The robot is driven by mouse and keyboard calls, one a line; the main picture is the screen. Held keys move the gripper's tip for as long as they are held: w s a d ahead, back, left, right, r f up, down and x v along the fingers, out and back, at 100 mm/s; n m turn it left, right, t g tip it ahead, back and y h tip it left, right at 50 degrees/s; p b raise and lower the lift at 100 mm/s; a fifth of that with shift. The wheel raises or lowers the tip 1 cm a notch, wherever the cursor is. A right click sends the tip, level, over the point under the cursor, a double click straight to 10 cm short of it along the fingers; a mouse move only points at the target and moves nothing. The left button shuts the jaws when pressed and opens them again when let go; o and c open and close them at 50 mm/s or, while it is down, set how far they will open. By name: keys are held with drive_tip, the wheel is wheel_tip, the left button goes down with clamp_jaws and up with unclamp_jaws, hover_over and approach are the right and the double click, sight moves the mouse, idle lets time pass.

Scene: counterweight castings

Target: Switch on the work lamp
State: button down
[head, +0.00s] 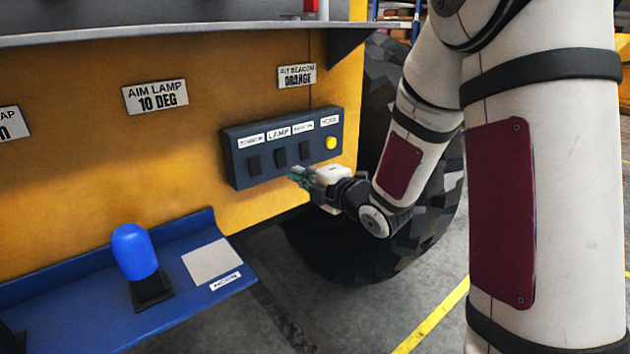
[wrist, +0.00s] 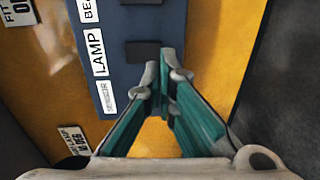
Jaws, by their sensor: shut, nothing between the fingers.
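The dark switch panel (head: 240,178) is on the yellow machine side, with several labels, three black rocker switches and a yellow button. The lamp switch (head: 280,157) is the middle rocker, under the LAMP label (head: 279,132); its tilt is too small to judge. In the wrist view the lamp switch (wrist: 143,52) is beside its label (wrist: 97,52). My gripper (head: 297,174) is shut and empty, in front of the panel's lower edge. In the wrist view its fingertips (wrist: 164,74) appear close to the lamp switch; contact cannot be told. They hide the leftmost rocker there. The work lamp itself is not identifiable.
A blue shelf (head: 85,305) projects at lower left, bearing a blue beacon (head: 135,250) on a black base. A grey ledge (head: 200,28) runs above the panel. A large tyre (head: 330,240) stands behind my arm. Floor shows clear at the bottom middle.

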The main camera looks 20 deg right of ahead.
sight(284, 167)
drive_tip(key=shift+x, duration=2.05)
